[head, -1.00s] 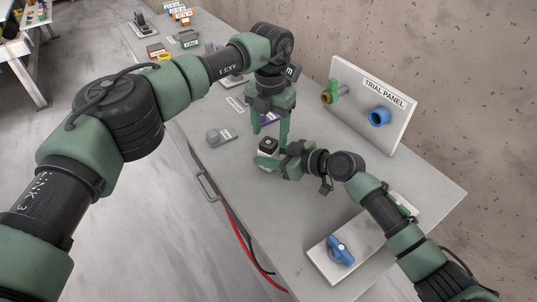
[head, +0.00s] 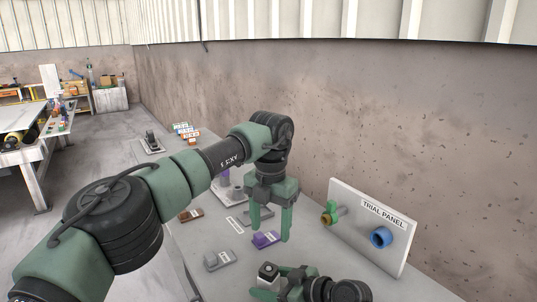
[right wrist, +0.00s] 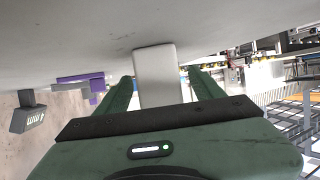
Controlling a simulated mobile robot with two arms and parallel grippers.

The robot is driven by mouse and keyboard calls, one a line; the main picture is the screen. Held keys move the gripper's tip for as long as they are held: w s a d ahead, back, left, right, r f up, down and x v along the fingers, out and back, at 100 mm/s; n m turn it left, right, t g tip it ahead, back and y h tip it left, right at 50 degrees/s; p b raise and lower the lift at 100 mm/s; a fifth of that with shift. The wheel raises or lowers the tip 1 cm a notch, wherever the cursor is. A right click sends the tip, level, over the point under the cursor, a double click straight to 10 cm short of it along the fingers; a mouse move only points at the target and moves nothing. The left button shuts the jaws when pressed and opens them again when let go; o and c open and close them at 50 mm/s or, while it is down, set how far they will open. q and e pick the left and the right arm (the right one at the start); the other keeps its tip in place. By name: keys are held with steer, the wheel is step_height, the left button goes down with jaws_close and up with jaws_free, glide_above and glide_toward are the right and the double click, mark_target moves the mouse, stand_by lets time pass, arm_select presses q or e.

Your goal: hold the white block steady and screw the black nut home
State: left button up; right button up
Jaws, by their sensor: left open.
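The white block (head: 274,279) stands on the grey bench at the bottom of the head view. A black piece (head: 267,268), apparently the nut, is at its top. My right gripper (head: 267,287) is at the block, partly cut off by the picture edge. In the right wrist view the block (right wrist: 158,75) stands between my right fingers (right wrist: 160,78), very near both; I cannot tell whether they touch it. The nut cannot be made out there. My left gripper (head: 270,234) is open and empty, pointing down, above and apart from the block in the head view.
A purple holder (head: 266,239) and a grey holder (head: 218,261) lie on the bench nearby. The trial panel (head: 350,235) stands at right with a green fitting (head: 330,212) and a blue ring (head: 381,237). A rough wall rises behind. Bench space around the block is fairly clear.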

steer(key=v, duration=1.2)
